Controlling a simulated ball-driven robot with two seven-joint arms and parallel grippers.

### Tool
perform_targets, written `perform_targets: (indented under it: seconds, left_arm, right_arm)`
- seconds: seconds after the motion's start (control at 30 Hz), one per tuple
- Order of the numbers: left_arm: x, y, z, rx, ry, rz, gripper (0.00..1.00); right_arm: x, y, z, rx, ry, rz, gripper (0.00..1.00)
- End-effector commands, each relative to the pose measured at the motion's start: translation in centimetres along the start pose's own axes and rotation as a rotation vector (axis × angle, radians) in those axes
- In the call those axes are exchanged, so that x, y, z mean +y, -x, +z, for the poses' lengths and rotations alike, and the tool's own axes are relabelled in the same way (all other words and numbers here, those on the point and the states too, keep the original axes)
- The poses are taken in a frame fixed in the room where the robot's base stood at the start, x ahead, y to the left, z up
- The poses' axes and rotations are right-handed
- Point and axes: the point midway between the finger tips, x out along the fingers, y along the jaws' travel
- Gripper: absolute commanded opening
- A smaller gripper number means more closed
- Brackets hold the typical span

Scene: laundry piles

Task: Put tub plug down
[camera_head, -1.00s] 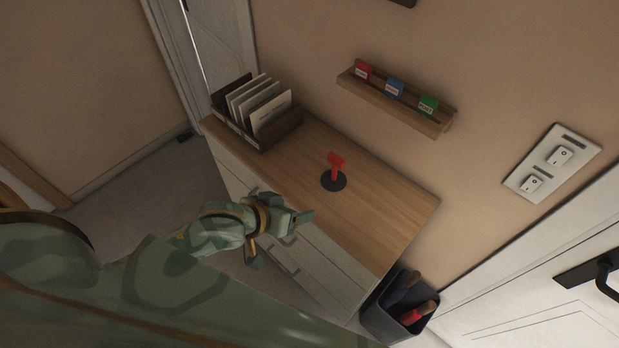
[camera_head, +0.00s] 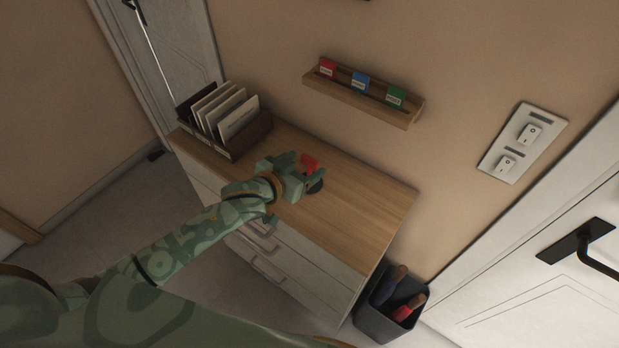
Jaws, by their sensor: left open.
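The tub plug (camera_head: 310,162), a red upright handle on a round black base, stands on the wooden top of the cabinet (camera_head: 360,215), near its middle. The top of the red handle and the right edge of the black base show; my left gripper hides the rest. My left gripper (camera_head: 301,169) is open at the plug, with its fingers close around the handle. I cannot tell whether they touch it. My right gripper is not in view.
A wooden file holder (camera_head: 235,140) with upright cards stands on the cabinet's left end. A wall rack (camera_head: 362,95) with red, blue and green cards hangs above. The cabinet top's right half is clear. A dark bin (camera_head: 375,322) stands right of the cabinet.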

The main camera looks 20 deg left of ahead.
Motion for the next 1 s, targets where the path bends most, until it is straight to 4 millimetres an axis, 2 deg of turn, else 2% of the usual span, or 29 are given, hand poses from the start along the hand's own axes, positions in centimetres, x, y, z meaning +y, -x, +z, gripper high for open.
perform_targets:
  seconds: [0.1, 0.2, 0.47, 0.5, 0.7, 0.77, 1.0]
  left_arm:
    - [-0.6, -2.2, 0.3, -0.001, -0.003, -0.002, 0.69]
    - [-0.5, -3.5, 0.2, 0.001, 0.0, -0.001, 0.69]
    - [-0.5, -4.0, 0.2, -0.001, 0.0, 0.0, 0.69]
    - [-0.5, -4.0, 0.2, -0.001, 0.0, -0.001, 0.66]
    - [-0.5, -4.0, 0.2, -0.001, 0.0, -0.001, 0.11]
    - [-0.5, -4.0, 0.1, 0.0, 0.0, -0.001, 0.0]
    - [-0.5, -3.9, 0.0, 0.0, 0.0, -0.001, 0.0]
  right_arm:
    - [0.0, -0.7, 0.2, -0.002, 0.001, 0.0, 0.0]
    - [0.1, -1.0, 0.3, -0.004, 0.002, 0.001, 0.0]
    - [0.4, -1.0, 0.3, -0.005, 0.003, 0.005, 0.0]
    - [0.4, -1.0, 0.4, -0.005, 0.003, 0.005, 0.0]
    - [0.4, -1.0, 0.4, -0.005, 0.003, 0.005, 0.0]
    - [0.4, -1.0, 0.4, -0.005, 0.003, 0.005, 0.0]
    - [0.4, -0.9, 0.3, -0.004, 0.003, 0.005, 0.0]
